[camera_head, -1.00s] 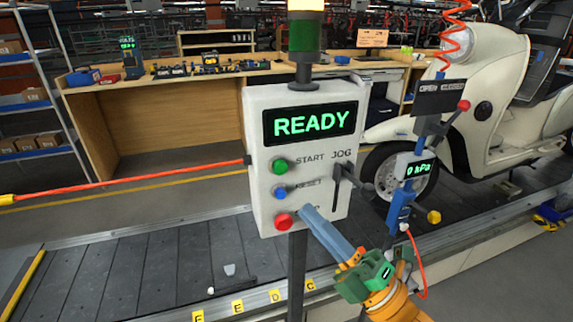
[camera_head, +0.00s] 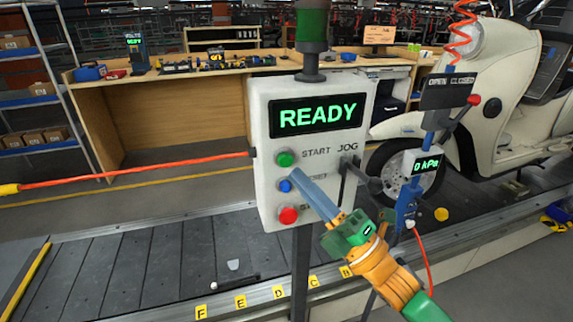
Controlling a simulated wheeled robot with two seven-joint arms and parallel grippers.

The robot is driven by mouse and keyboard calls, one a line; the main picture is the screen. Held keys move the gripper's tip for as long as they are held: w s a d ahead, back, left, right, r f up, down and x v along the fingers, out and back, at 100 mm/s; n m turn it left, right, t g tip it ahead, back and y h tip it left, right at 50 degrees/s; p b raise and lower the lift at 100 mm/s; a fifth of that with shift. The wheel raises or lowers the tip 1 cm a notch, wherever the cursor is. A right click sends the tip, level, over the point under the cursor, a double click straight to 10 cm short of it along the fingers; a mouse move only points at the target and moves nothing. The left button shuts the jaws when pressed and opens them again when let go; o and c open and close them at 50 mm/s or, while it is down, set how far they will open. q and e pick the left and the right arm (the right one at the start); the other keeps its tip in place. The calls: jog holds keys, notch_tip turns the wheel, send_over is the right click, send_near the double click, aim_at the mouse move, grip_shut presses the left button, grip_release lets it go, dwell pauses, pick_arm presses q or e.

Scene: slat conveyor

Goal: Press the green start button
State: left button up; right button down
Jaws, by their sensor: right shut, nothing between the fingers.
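The control box (camera_head: 270,200) is a white panel on a dark post, with a screen (camera_head: 318,116) reading READY in green. The green start button (camera_head: 285,159) is at its left, beside the label START. A blue button (camera_head: 285,186) sits below it, and a red button (camera_head: 288,215) at the bottom. My right gripper (camera_head: 296,174) is shut and empty. Its blue-grey fingers point up and left, with the tips just right of the blue button and below the green one. The fingers partly cover the middle label. I cannot tell whether the tips touch the panel. My left gripper is out of view.
A JOG lever (camera_head: 350,175) stands right of the fingers. A blue valve post with a 0 kPa gauge (camera_head: 427,163) and red hose is further right. A cream scooter (camera_head: 515,90) stands behind on the slat conveyor (camera_head: 150,265). An orange-red bar (camera_head: 130,172) reaches the box from the left.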

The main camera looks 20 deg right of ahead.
aim_at(286, 161)
jog(key=shift+w, duration=1.1)
jog(key=shift+w, duration=0.1)
dwell(1.1)
jog(key=shift+w+a+b, duration=0.1)
jog(key=shift+w+b, duration=0.2)
jog(key=shift+w, duration=0.05)
